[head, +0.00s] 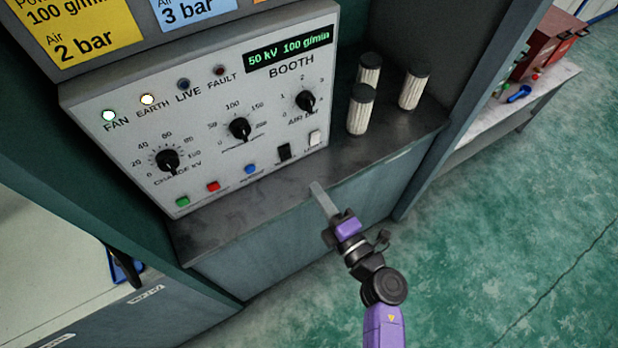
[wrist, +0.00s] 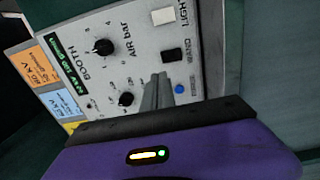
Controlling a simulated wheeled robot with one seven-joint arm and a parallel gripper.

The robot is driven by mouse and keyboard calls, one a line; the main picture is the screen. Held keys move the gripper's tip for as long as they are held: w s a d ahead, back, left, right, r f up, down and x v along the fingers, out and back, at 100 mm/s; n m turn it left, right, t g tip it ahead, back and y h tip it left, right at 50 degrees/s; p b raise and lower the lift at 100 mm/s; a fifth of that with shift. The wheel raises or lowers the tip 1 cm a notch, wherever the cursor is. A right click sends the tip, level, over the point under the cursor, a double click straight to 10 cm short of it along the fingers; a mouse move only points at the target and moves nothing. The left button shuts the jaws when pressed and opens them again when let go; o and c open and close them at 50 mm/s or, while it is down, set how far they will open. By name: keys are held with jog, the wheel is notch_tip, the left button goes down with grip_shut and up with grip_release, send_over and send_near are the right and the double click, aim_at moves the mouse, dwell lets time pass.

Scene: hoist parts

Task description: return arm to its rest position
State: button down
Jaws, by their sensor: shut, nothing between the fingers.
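My gripper (head: 317,188) is at the end of my purple arm, in front of the shelf edge below the control panel. Its fingers are together with nothing between them. In the wrist view my gripper (wrist: 157,82) points toward the panel, and its fingers cover part of it. The booth panel (head: 215,110) carries three black dials, a green display and a row of small buttons and switches. It also shows in the wrist view (wrist: 142,70), turned on its side. The FAN and EARTH lamps are lit; LIVE and FAULT look dark.
Three pale ribbed cylinders with dark caps (head: 361,112) stand on the dark shelf (head: 250,195) right of the panel. A bench (head: 540,90) with a red box (head: 545,45) is at the upper right. Open green floor (head: 520,230) lies to the right.

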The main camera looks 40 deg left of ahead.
jog(key=shift+s+d, duration=0.25)
jog(key=shift+d, duration=0.4)
notch_tip(320, 180, up, 6)
jog(key=w+d+f+m+t, duration=0.1)
jog(key=w+d+m+t, duration=0.1)
jog(key=w+m+t, duration=0.1)
jog(key=s+d+r+m+t+h, duration=0.2)
jog(key=d+r+m+t+h, duration=0.15)
jog(key=d+m, duration=0.35)
jog(key=s+d+r+m+t+h, duration=0.25)
jog(key=d+m+t, duration=0.25)
jog(key=d+m, duration=0.25)
jog(key=s+d+m+g+h, duration=0.1)
jog(key=s+d+m+h, duration=0.4)
jog(key=s+d, duration=0.6)
jog(key=s+d+m+g+h+b, duration=0.1)
jog(key=s+d+m+g+h, duration=0.1)
jog(key=s+d+m+h, duration=0.3)
jog(key=shift+s+d+r+m+h, duration=0.35)
jog(key=shift+s+d+m, duration=1.6)
jog(key=shift+s+d, duration=1.85)
jog(key=shift+s+a+f+g, duration=0.1)
jog(key=shift+s+a+g, duration=0.15)
jog(key=shift+s+a, duration=0.25)
